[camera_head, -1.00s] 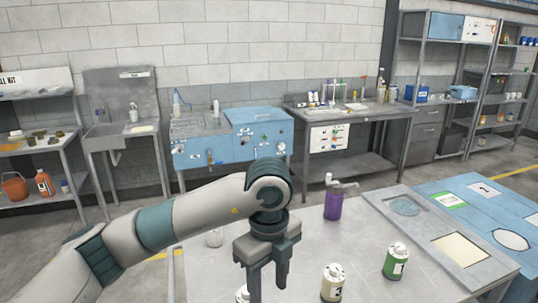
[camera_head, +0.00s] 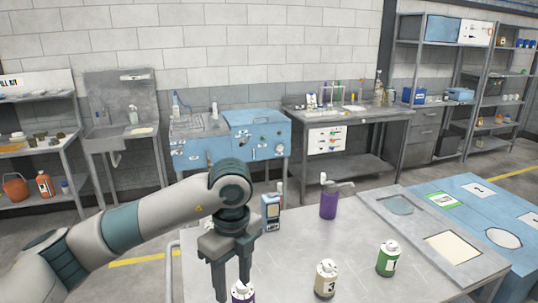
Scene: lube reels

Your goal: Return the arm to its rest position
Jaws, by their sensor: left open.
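My left arm comes in from the left. My left gripper (camera_head: 231,291) points down over the near left part of the metal table (camera_head: 290,252), its two fingers apart. A bottle with a purple band (camera_head: 243,292) stands at the bottom edge of the view, close to the fingertips and partly cut off. Whether the fingers touch it cannot be told, but nothing shows clamped between them. My right gripper is not in view.
A grey tray panel (camera_head: 412,221) and a blue board (camera_head: 467,214) lie at right. The table's middle is clear.

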